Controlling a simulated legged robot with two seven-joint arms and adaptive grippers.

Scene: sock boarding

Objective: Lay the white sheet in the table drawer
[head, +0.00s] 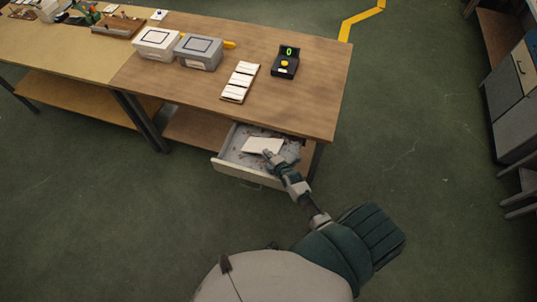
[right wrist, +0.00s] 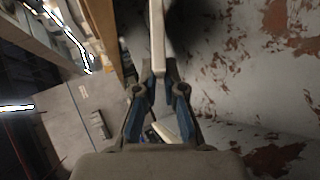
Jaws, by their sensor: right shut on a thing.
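The white sheet (head: 262,145) is over the open table drawer (head: 235,150), inside its outline in the head view. My right gripper (head: 270,155) is at the sheet's near edge. In the right wrist view the right gripper (right wrist: 158,78) is shut on the sheet (right wrist: 157,35), which shows edge-on as a thin pale strip between the fingertips. The drawer's worn, rust-stained floor (right wrist: 225,65) lies beside it. I cannot tell whether the sheet touches the drawer floor. My left gripper is not in view.
The wooden table top (head: 310,105) is above the drawer. It bears two lidded boxes, white (head: 157,43) and grey (head: 198,52), a strip of white cards (head: 240,82) and a black device with a green display (head: 285,62). Open floor lies to the right.

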